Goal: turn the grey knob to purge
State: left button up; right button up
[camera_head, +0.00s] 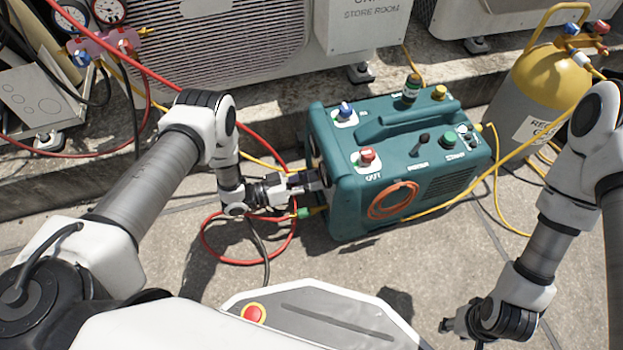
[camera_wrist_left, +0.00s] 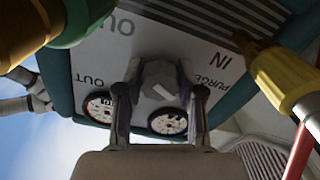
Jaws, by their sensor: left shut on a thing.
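The grey knob (camera_wrist_left: 160,78) is on the light end panel (camera_wrist_left: 128,48) of the teal recovery machine (camera_head: 345,205). In the left wrist view my left gripper (camera_wrist_left: 160,88) has one finger on each side of the knob and is shut on it. A small pale mark shows on the knob's lower right. PURGE is printed just right of the knob, IN at upper right and OUT at left. In the head view my left gripper (camera_head: 316,180) is against the machine's left end and the knob is hidden. My right gripper (camera_head: 450,324) is low at right, away from the machine; its fingers are unclear.
Two gauges (camera_wrist_left: 168,122) sit below the knob. Hose fittings (camera_wrist_left: 285,80) flank the panel. Red and yellow hoses (camera_head: 208,245) lie on the ground near my left gripper. A yellow-topped cylinder (camera_head: 550,80) stands at right, condensers (camera_head: 215,40) behind.

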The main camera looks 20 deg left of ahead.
pick_arm(q)
jog(key=n, duration=0.4)
jog(key=shift+n, duration=0.3)
dwell(0.5)
jog(key=o, duration=1.1)
jog(key=shift+d, duration=0.1)
jog(key=shift+o, duration=0.2)
jog(key=v, duration=1.2)
